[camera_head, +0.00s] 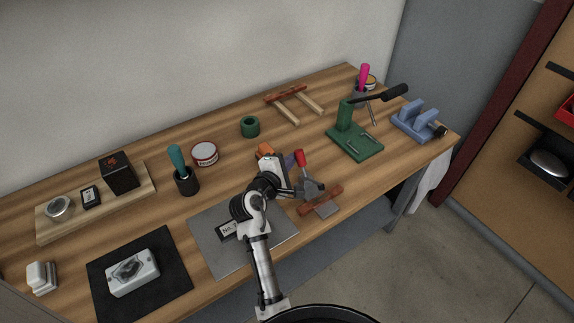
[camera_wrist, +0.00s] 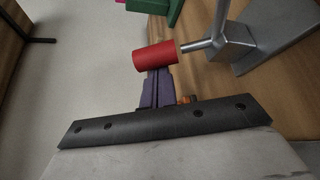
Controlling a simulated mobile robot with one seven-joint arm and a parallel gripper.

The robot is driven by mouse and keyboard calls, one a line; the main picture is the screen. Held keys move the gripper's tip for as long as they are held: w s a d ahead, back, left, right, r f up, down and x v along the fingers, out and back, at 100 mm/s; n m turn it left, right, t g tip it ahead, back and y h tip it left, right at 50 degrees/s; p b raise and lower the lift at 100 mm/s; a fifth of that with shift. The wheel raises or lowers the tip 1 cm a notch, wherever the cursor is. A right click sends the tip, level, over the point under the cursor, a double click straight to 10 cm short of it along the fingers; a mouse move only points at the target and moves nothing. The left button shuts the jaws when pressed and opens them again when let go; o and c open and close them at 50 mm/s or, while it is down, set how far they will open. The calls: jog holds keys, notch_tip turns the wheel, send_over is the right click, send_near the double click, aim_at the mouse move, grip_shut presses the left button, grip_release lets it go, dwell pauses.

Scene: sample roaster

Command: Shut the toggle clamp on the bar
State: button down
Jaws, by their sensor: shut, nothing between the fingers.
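The toggle clamp (camera_head: 313,188) is grey metal and sits near the table's front edge. Its red handle (camera_head: 300,157) stands up from it in the head view. A reddish-brown bar (camera_head: 322,200) lies just in front of the clamp. My gripper (camera_head: 292,161) is shut and empty, with its purple fingers just left of the red handle. In the wrist view the shut fingers (camera_wrist: 157,75) point at the red handle (camera_wrist: 155,57), whose rod runs right to the grey clamp (camera_wrist: 235,45). The fingertips are very close to the handle; I cannot tell whether they touch. The clamp's pressing end is unclear.
A green stand (camera_head: 355,141) with a black lever is to the right, and a blue holder (camera_head: 413,121) beyond it. A green ring (camera_head: 250,126) and a round tin (camera_head: 204,153) stand behind my arm. A grey mat (camera_head: 208,232) lies under my arm.

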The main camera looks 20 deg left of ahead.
aim_at(299, 159)
jog(key=d+m+t+b, duration=0.1)
jog(key=s+m+b, duration=0.1)
jog(key=m+b, duration=0.1)
jog(key=shift+s+d+r+t, duration=0.1)
jog(key=shift+d+r+t, duration=0.25)
jog(key=shift+t, duration=0.05)
jog(key=shift+s+d+r, duration=0.2)
jog(key=shift+d, duration=0.05)
jog(key=shift+s+y+b, duration=0.1)
jog(key=shift+y+b, duration=0.2)
jog(key=shift+s, duration=0.1)
